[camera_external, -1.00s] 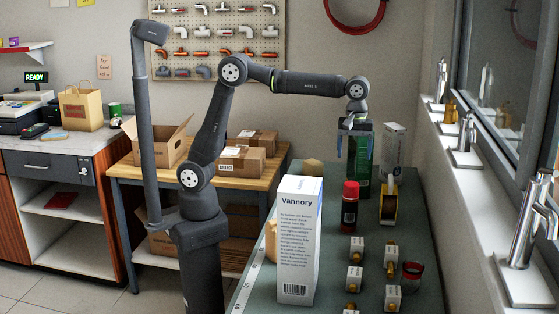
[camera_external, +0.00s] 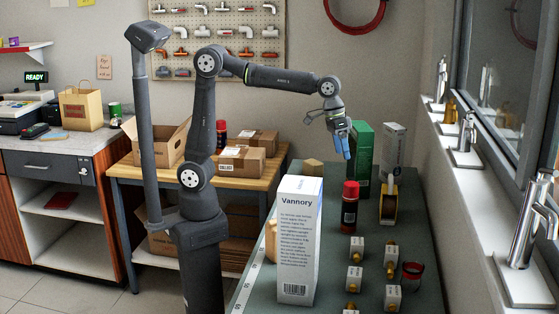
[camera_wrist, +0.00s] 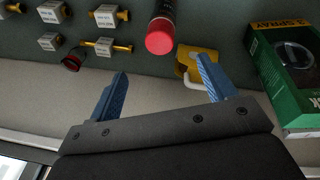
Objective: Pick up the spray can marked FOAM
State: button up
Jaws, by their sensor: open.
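A dark spray can with a red cap (camera_external: 350,207) stands upright on the green bench; its label is too small to read. In the wrist view its red cap (camera_wrist: 160,38) lies beyond the gap between my fingertips, apart from them. A second red-capped can (camera_external: 221,135) stands on the wooden table behind my arm, partly hidden, its label unreadable. I cannot tell which one is marked FOAM. My gripper (camera_external: 344,150) is tilted above the bench, near the green box. In the wrist view my gripper (camera_wrist: 163,70) has its blue fingers wide apart with nothing between them.
A green box (camera_external: 362,155) stands behind the bench can, and a yellow holder (camera_external: 388,207) to its right. A tall white Vannory box (camera_external: 298,245) stands in front left. Small labelled boxes with brass fittings (camera_external: 355,278) fill the front right. Taps line the window sill (camera_external: 470,210).

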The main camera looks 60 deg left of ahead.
jog(key=a+m, duration=0.1)
jog(key=m, duration=0.3)
jog(key=m+h, duration=0.1)
jog(key=m, duration=0.2)
send_near(353, 194)
jog(key=shift+t, duration=0.4)
jog(key=f, duration=0.2)
jog(key=w+a+f, duration=0.1)
jog(key=f, duration=0.3)
jog(key=shift+w+a, duration=0.15)
jog(key=shift+a, duration=0.05)
jog(key=shift+w+d+x, duration=0.15)
jog(key=shift+d+x, duration=0.05)
jog(key=shift+x, duration=1.2)
jog(key=shift+w+d+x, duration=0.1)
jog(key=shift+d+x, duration=0.1)
jog(key=shift+x, duration=1.25)
jog(key=shift+r, duration=0.2)
jog(key=c, duration=1.4)
jog(key=shift+c, duration=0.8)
jog(key=shift+r, duration=0.1)
